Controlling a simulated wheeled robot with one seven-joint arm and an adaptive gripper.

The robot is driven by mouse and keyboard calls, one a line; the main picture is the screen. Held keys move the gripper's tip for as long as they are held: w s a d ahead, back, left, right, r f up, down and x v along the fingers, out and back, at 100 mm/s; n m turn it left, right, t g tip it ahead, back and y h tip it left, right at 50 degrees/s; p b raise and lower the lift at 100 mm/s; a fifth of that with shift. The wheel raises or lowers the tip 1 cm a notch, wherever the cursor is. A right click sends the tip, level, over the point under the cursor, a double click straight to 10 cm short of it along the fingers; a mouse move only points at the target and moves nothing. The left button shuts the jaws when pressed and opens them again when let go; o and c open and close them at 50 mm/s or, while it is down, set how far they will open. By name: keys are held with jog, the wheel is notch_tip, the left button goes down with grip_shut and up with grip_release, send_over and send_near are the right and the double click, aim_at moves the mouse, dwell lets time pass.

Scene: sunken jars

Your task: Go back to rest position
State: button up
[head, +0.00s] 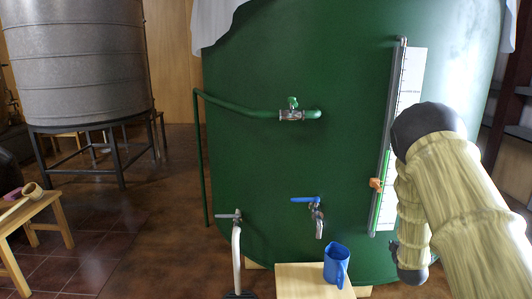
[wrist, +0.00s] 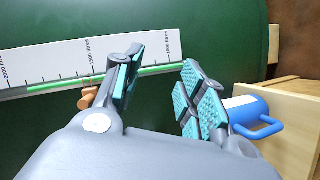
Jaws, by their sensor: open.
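My gripper (wrist: 158,88) is open and empty in the wrist view, with its teal-padded fingers spread apart in front of the green tank (wrist: 230,35). The head view shows my arm at the right, in front of the tank (head: 260,160); the gripper's fingers are mostly hidden there behind the arm. A white level scale (head: 405,110) runs up the tank beside my arm, and it also shows in the wrist view (wrist: 60,62). An orange marker (head: 376,184) sits at the scale's lower part, and it is close to the left finger in the wrist view (wrist: 88,98).
A blue mug (head: 336,264) stands on a small wooden table (head: 295,282) below a blue-handled tap (head: 317,215). A grey tank (head: 75,60) on a stand and a wooden stool (head: 30,215) are at left.

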jog(key=s+a+f+m+g+y, duration=0.1)
jog(key=s+a+f+m+g, duration=0.3)
jog(key=s+f, duration=0.65)
jog(key=s+a+f+m+g+y, duration=0.1)
jog(key=s+a+f+g, duration=0.1)
jog(key=s+a+f, duration=0.6)
jog(key=s+a+f+m+g+y, duration=0.15)
jog(key=s+f, duration=0.25)
jog(key=s, duration=0.8)
jog(key=s+a+f+m+g, duration=0.1)
jog(key=s+a+f+g, duration=0.2)
jog(key=s+a+f, duration=0.5)
jog(key=s+a+r+m+g+y, duration=0.1)
jog(key=s+a+m+g, duration=0.1)
jog(key=s, duration=0.8)
jog(key=s+a+r+m+g+y, duration=0.1)
jog(key=s+a+r+g, duration=0.15)
jog(key=s, duration=0.75)
notch_tip(320, 180, up, 16)
jog(key=w+t+p, duration=0.1)
jog(key=p, duration=1.6)
jog(key=shift+r, duration=0.25)
jog(key=shift+w+h, duration=0.1)
jog(key=shift+h, duration=0.15)
